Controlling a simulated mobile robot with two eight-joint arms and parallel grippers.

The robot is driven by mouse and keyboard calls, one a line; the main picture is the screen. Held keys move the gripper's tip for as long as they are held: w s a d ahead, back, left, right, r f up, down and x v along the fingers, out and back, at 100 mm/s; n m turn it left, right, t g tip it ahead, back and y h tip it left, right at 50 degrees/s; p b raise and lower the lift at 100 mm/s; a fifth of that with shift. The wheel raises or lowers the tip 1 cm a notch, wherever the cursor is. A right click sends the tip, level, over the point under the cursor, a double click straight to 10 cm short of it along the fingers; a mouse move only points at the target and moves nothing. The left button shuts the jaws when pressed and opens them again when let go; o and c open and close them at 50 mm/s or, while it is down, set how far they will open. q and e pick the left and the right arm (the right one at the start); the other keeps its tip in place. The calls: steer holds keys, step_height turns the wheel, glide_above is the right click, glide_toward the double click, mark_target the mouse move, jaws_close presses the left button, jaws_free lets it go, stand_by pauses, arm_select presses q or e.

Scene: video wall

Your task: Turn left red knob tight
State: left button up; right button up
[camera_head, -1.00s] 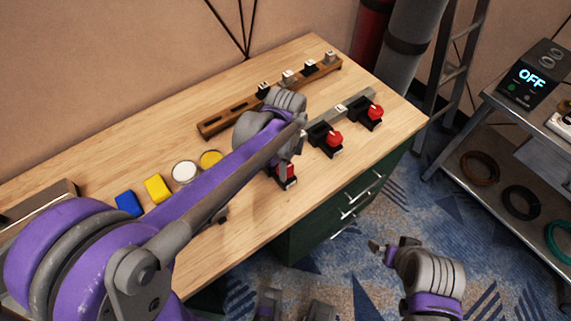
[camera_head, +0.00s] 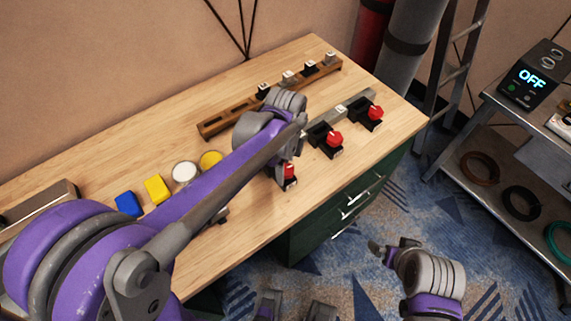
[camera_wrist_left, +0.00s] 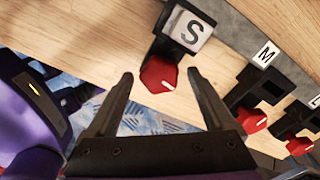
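The left red knob (camera_wrist_left: 158,75) sits on a black clamp holding a block marked S, at the table's front edge. It also shows partly in the head view (camera_head: 290,170), beside my left gripper (camera_head: 284,172). In the left wrist view my left gripper (camera_wrist_left: 161,76) is open, with one fingertip on each side of the knob and visible gaps. I cannot tell how deep the knob is between the fingers. My right gripper (camera_head: 391,244) hangs low over the floor, away from the table; whether it is open is unclear.
Two more red knobs, the M one (camera_head: 335,139) and the L one (camera_head: 376,112), stand to the right along a grey rail (camera_head: 355,103). A wooden slotted rack (camera_head: 230,119) lies behind. Yellow (camera_head: 157,189) and blue (camera_head: 129,204) blocks lie left. A metal shelf (camera_head: 540,155) stands right.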

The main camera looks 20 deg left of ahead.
mark_target(286, 169)
arm_select(q)
step_height(286, 169, up, 11)
steer(key=shift+p, duration=0.45)
steer(key=shift+f, duration=0.1)
stand_by(0.5)
steer(key=s+a+f+n+t+p, duration=0.1)
steer(key=s+a+f+n+t, duration=0.1)
steer(key=s+n, duration=0.5)
steer(key=s+a+f+n+t+p, duration=0.1)
steer(key=s+a+f+n+t, duration=0.2)
steer(key=s+n, duration=0.4)
steer(key=a+f+n, duration=0.1)
steer(key=f+n, duration=0.1)
steer(key=n, duration=0.2)
steer(key=shift+s+n, duration=0.25)
steer(key=shift+n, duration=0.05)
